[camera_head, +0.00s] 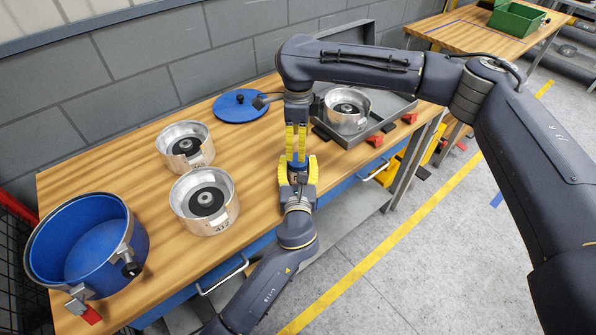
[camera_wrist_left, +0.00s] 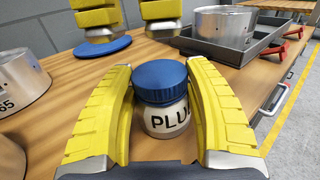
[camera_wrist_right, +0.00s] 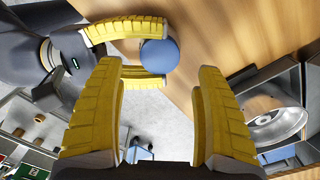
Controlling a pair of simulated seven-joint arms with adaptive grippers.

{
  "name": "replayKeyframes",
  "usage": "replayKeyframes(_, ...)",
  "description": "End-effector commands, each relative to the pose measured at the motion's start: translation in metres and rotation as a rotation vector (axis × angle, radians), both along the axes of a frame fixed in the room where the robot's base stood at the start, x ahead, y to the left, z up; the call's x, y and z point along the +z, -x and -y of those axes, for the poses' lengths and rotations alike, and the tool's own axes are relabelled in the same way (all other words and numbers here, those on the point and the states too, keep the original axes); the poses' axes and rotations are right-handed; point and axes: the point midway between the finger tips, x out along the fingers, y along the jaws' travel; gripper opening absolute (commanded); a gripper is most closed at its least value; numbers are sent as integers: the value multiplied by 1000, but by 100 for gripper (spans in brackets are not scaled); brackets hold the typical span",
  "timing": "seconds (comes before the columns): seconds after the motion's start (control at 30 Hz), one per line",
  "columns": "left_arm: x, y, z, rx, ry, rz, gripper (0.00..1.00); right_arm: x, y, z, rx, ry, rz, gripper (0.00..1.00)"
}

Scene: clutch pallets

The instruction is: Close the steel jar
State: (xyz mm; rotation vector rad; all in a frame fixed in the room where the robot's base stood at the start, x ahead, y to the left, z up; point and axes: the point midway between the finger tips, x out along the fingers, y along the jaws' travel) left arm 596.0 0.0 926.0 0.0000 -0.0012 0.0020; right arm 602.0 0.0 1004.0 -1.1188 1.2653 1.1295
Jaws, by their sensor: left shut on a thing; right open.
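The steel jar (camera_wrist_left: 165,120) is a small silvery jar with dark lettering, upright between the yellow fingers of my left gripper (camera_head: 298,170), which is shut on it. A blue lid (camera_wrist_left: 160,80) sits on top of the jar; I cannot tell whether it is tight. The lid also shows from above in the right wrist view (camera_wrist_right: 159,54). My right gripper (camera_head: 296,150) is open and points down, close above the lid. Nothing shows between its fingers in the right wrist view (camera_wrist_right: 160,110), where the lid lies beyond them.
A large blue pot (camera_head: 45,245) with clamps stands at the table's left. Two numbered metal housings (camera_head: 225,218) stand mid-table. A blue disc with a black knob (camera_head: 226,112) lies behind. A grey tray (camera_head: 378,122) with another housing and red clips is at right.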

Motion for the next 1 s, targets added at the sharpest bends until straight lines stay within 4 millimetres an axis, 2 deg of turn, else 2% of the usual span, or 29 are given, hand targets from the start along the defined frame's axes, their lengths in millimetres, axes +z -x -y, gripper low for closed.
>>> replayKeyframes(0.03, -5, 1, -1, 1, -3, -9, 0, -8, 1, 0, 0, 1, -2, 72)
replayKeyframes(0.2, -5, 1, -1, 1, -3, -9, 0, -30, 1, 0, 1, 0, -3, 72)
replayKeyframes(0.5, -6, 1, -1, 1, -3, -10, 0, -57, 1, 0, -1, 0, -1, 72)
replayKeyframes(1.0, -6, 1, 0, 0, -3, -11, 0, -63, 1, 0, 0, -1, 0, 72)
